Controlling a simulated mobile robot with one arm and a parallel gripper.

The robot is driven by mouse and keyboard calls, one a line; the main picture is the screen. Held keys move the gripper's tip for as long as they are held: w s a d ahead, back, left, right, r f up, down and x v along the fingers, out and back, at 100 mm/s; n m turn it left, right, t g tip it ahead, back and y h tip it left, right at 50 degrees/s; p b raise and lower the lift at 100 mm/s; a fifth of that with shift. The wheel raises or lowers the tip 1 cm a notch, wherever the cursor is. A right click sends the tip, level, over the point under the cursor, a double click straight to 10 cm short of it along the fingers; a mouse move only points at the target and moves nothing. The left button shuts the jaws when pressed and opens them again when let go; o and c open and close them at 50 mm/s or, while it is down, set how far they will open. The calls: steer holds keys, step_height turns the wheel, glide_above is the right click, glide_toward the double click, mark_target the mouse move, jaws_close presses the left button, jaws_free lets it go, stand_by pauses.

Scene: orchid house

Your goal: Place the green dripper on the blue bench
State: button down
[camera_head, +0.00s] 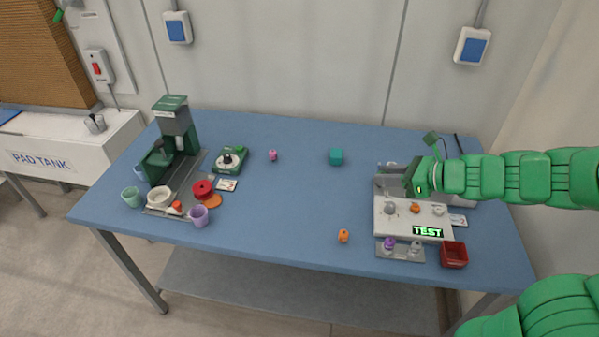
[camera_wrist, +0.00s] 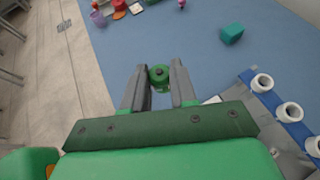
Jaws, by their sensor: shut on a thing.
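My gripper (camera_wrist: 159,70) is shut on a small green dripper (camera_wrist: 159,76), which shows between the two grey fingers in the wrist view. In the head view my gripper (camera_head: 416,184) is at the right, over or close to the grey-white test stand; the dripper cannot be made out clearly there. The blue bench (camera_head: 285,205) fills the middle of the head view. It also shows below the gripper in the wrist view (camera_wrist: 180,40). The exact height of the dripper above the surface cannot be told.
The test stand (camera_head: 383,225) holds several small pieces. A grey tray (camera_head: 402,258) and red box (camera_head: 454,255) lie in front. An orange piece (camera_head: 343,236), teal cube (camera_head: 336,156) and pink piece (camera_head: 272,155) stand apart. A green machine (camera_head: 175,125) and cups are left. Mid-bench is mostly clear.

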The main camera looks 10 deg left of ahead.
steer(key=s+a+f+n+g+y, duration=0.1)
steer(key=s+a+f+n+g, duration=0.2)
steer(key=a, duration=0.4)
steer(key=s+a+f+n+g, duration=0.1)
steer(key=s+a+n+g, duration=0.1)
steer(key=s+a, duration=0.45)
steer(key=w+a+f, duration=0.2)
steer(key=w+f, duration=0.1)
steer(key=w, duration=0.1)
steer(key=w+a+f, duration=0.2)
steer(key=w+f, duration=0.1)
steer(key=w, duration=0.2)
steer(key=w+a+f, duration=0.2)
steer(key=w+f, duration=0.1)
steer(key=w, duration=0.1)
steer(key=shift+w, duration=0.2)
steer(key=shift+w+a+f, duration=0.2)
steer(key=shift+w+f, duration=0.15)
steer(key=shift+f, duration=0.15)
steer(key=shift+w+f, duration=0.1)
steer(key=shift+f, duration=1.45)
steer(key=shift+f, duration=0.1)
steer(key=c, duration=0.9)
jaws_free()
